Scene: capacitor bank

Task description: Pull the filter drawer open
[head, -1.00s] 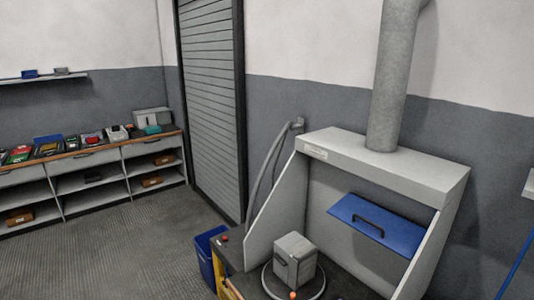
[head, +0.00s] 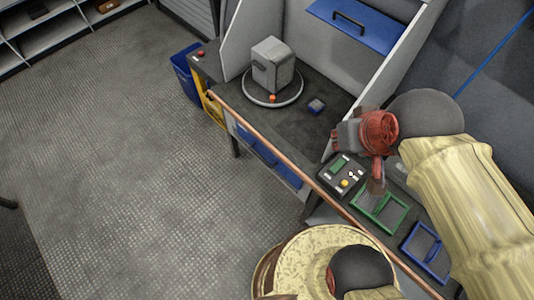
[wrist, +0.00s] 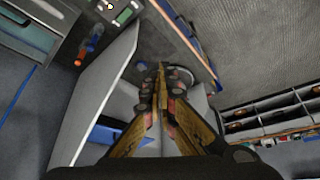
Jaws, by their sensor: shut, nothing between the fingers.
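A blue drawer-like panel with a black bar handle (head: 355,22) sits inside the grey hood at the top of the head view. A blue strip, apparently the same panel, shows in the wrist view (wrist: 118,134), partly hidden behind my fingers. My gripper (wrist: 160,70) is shut and empty, its fingertips together. In the head view its reddish body is over the bench beside the hood's right side wall, below and right of the panel, clear of the handle. Another blue drawer front (head: 262,150) shows below the bench edge.
A grey box (head: 273,65) stands on a round turntable (head: 262,98) under the hood. A control box (head: 342,174), a green frame (head: 380,210) and a blue frame (head: 427,250) lie on the bench. A blue bin (head: 185,70) stands at its left end. The floor is open.

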